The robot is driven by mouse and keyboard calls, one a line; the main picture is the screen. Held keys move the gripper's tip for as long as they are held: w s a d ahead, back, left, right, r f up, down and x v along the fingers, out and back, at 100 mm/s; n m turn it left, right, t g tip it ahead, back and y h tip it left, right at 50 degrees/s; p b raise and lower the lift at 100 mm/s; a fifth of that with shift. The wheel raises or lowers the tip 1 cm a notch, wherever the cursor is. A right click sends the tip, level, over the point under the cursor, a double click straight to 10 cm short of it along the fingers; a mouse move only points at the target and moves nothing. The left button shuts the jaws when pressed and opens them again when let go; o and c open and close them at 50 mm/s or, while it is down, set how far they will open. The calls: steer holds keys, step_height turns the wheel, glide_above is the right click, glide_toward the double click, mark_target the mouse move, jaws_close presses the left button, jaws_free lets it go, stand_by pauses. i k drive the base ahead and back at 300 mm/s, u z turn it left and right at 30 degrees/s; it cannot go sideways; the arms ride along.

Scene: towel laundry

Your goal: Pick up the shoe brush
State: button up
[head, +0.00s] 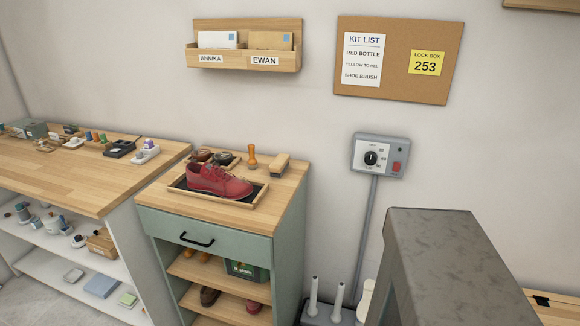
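A small wooden block-shaped brush (280,164), which looks like the shoe brush, lies on top of the green cabinet (284,214) near its back right corner. An upright orange-brown handled tool (252,158) is just left of the brush. My gripper is not in view.
Round tins (201,155) sit behind the shoe. A wooden bench (75,175) with small items adjoins at left. A control box (379,155) is on the wall at right. A large grey block (445,265) fills the lower right; I cannot tell what it is.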

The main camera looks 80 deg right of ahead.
mark_target(280, 164)
steer(key=z, duration=4)
steer(key=i, duration=0.1)
steer(key=u, duration=3.05)
steer(key=i, duration=1)
steer(key=z, duration=0.05)
